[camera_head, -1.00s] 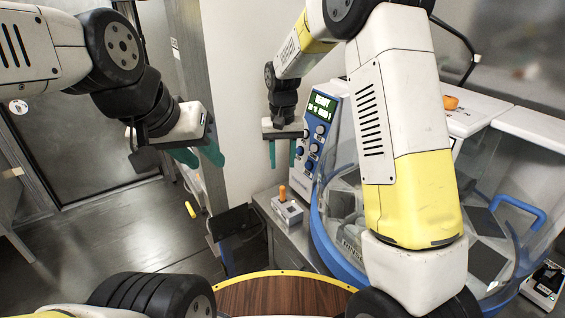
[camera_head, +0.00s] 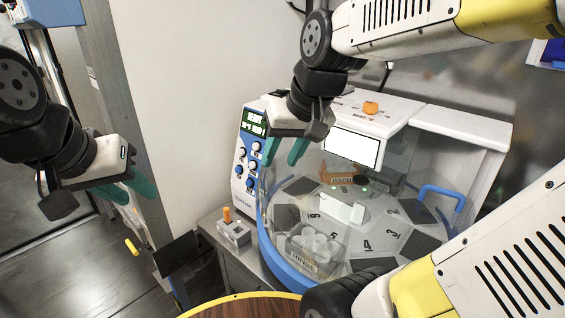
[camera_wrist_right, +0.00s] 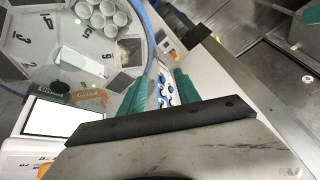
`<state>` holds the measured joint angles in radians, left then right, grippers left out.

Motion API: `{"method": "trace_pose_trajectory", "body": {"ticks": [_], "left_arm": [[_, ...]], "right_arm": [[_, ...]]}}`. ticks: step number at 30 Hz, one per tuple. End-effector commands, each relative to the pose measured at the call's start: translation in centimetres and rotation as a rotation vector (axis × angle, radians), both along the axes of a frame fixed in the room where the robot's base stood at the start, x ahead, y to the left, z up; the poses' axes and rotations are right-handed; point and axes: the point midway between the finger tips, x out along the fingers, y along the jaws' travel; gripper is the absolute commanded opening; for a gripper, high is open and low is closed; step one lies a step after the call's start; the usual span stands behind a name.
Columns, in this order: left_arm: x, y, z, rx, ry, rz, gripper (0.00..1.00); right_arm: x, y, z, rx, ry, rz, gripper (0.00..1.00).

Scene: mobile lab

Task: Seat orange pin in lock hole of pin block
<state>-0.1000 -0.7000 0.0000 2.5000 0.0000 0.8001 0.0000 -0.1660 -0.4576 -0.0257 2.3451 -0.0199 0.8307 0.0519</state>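The pin block (camera_head: 235,232), a small pale grey block, sits on a grey bench left of the blue-rimmed machine. The orange pin (camera_head: 227,215) stands upright at the block's left end; I cannot tell which hole it is in. In the right wrist view, the pin block (camera_wrist_right: 166,43) and an orange spot, likely the pin (camera_wrist_right: 173,55), show beyond the fingertips. My right gripper (camera_head: 283,153) is open and empty, above and right of the block, in front of the machine's control panel. My left gripper (camera_head: 129,190) is open and empty, well left of the block.
The machine has a blue rim (camera_head: 287,267), a clear cover, a numbered deck with a cup rack (camera_head: 312,248), and an orange knob (camera_head: 371,107) on top. A dark panel (camera_head: 178,256) stands left of the bench. A wooden round top (camera_head: 245,307) is in front.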

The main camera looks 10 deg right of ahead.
Motion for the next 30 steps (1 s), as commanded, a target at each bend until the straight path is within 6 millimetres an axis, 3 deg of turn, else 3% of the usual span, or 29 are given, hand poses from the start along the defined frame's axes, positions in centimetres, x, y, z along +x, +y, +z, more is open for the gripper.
{"method": "trace_pose_trajectory", "body": {"ticks": [3,9,30], "left_arm": [[0.0,0.0,0.0,0.000,0.000,0.000,0.36],[0.0,0.0,0.0,0.000,0.000,0.000,0.36],[0.0,0.0,0.0,0.000,0.000,0.000,0.36]], "right_arm": [[-2.8,-0.8,0.1,0.003,-0.062,-0.013,0.39],[-5.1,-1.3,-0.2,-0.001,-0.113,-0.021,0.39],[-5.3,-1.4,-0.3,-0.002,-0.117,-0.021,0.39]]}}
